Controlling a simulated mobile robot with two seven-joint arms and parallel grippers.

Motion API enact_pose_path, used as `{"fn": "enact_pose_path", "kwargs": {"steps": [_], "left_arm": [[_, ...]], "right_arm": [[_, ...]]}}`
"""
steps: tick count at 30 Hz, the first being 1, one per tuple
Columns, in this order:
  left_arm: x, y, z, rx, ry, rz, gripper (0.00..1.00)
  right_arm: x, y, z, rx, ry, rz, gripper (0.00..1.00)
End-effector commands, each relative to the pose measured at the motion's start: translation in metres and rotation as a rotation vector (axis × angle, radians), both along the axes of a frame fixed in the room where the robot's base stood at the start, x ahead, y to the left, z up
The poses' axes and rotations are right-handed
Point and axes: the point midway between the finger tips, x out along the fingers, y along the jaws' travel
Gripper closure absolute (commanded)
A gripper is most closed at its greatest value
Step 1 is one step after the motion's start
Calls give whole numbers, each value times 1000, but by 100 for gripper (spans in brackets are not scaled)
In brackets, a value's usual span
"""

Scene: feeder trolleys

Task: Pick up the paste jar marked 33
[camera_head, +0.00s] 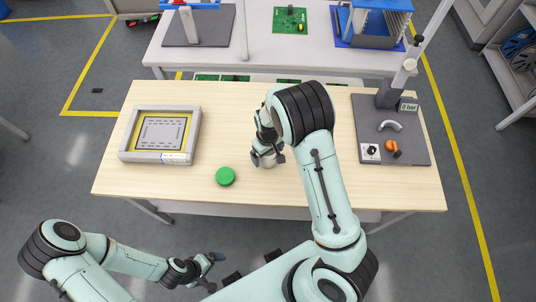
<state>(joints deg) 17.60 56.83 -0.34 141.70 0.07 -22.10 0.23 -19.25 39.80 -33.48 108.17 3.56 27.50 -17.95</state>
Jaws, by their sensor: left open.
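A round green lid or green-topped jar (225,176) is on the wooden table (330,185), left of my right gripper; no number is legible on it. My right gripper (268,158) points down at the middle of the table, with its fingers around a small whitish object (268,161), which looks like a jar. The fingers and hand hide much of it, and I cannot tell whether they press on it. I see no mark 33. My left gripper (212,271) is open and empty, low in front of the table's front edge.
A grey frame with a yellow-edged stencil (160,137) lies at the table's left. A dark panel (412,150) with a handle, an orange knob and a "0 bar" display is at the right. A white bench (260,50) stands behind.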

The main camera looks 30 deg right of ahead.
Motion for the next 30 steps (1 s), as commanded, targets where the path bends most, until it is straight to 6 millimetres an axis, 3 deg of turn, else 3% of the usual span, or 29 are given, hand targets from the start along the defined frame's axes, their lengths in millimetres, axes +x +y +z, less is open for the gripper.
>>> {"fn": "enact_pose_path", "kwargs": {"steps": [1, 6, 8, 20, 26, 30], "left_arm": [[0, 0, 0, 0, 0, 0, 2], [0, 0, 0, 0, 0, 0, 2], [0, 0, 0, 0, 0, 0, 2], [1, 0, 2, -1, -2, -1, 2], [6, 0, 7, 0, -7, 0, 2], [11, 0, 13, 0, -12, 0, 2]], "right_arm": [[0, 0, 0, 0, 0, 0, 13], [0, 0, 0, 0, 0, 0, 69], [0, 0, 1, 0, -1, 0, 77], [2, 1, 14, 1, -5, 0, 78], [3, 1, 50, 2, -9, 1, 78], [3, 1, 92, 3, -11, 2, 78]]}}
